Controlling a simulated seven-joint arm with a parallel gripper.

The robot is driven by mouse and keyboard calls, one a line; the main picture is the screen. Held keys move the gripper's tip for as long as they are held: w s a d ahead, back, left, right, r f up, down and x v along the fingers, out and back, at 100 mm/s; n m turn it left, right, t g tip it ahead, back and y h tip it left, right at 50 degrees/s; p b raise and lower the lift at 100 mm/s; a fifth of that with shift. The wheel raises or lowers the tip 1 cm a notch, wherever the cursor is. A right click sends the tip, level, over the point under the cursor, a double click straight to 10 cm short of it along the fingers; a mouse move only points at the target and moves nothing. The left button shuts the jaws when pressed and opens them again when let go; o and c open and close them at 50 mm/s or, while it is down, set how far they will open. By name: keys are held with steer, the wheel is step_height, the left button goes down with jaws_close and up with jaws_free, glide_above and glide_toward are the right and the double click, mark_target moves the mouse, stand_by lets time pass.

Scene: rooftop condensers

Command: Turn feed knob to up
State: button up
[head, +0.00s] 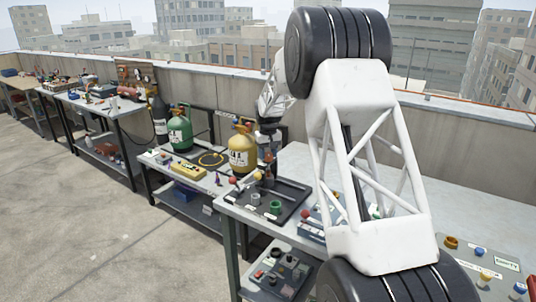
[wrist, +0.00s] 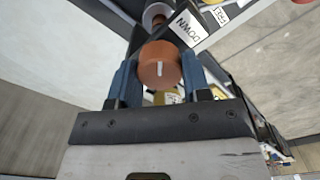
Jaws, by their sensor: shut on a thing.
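An orange-brown round knob (wrist: 158,66) with a short white mark on its face is in the wrist view. My gripper (wrist: 159,72) has one blue finger on each side of this knob and is shut on it. The white mark runs roughly up and down in that picture. A white label reading DOWN (wrist: 188,29) is just beyond the knob, up and to the right. No UP label is readable. In the head view my gripper (head: 268,158) is small and dark beside the yellow gas cylinder, and the knob cannot be made out clearly there.
A yellow cylinder (head: 242,150) and a green cylinder (head: 180,132) stand on the bench behind. A dark tray (head: 290,197) with small parts is near my gripper. A control panel (head: 480,268) with several knobs is at lower right. The floor at left is clear.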

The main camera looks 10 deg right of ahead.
mark_target(268, 153)
steer(key=n, duration=0.3)
steer(key=shift+n, duration=0.3)
stand_by(0.4)
steer(key=o, duration=0.9)
steer(key=shift+r, duration=0.2)
steer(key=shift+r, duration=3.75)
